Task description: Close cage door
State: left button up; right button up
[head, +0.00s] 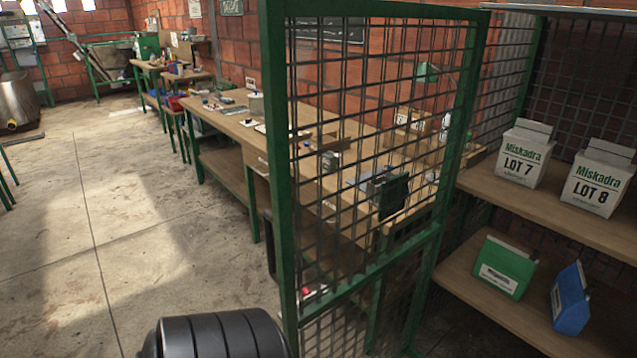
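The cage door (281,180) is a green-framed panel of dark wire mesh in the middle of the head view. It stands swung open, away from the front of the shelves at the right. Its right upright (461,120) is near the cage's side mesh, and its free left upright faces the open floor. The workbench shows through its mesh. A black ribbed cylindrical part, which seems to be mine, is at the bottom, just left of the door's lower left edge. Neither gripper is in view. No handle or latch can be made out.
The cage shelves (500,281) hold a Lot 7 box (523,157), a Lot 8 box (597,185), a green box (503,265) and a blue box (569,300). A long wooden workbench (225,150) stands behind the door. The concrete floor (130,230) at left is clear.

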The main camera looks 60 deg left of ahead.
aim_at(389, 195)
jog(key=k+j, duration=0.15)
jog(key=j, duration=0.25)
jog(key=k+j, duration=0.15)
jog(key=j, duration=0.2)
jog(key=k+j, duration=0.1)
jog(key=j, duration=0.3)
jog(key=k+j, duration=0.15)
jog(key=j, duration=0.25)
jog(key=k+j, duration=0.15)
jog(key=j, duration=0.2)
jog(key=i+j, duration=0.1)
jog(key=j, duration=0.25)
jog(key=i+j, duration=0.15)
jog(key=j, duration=0.25)
jog(key=i+j, duration=0.1)
jog(key=j, duration=0.25)
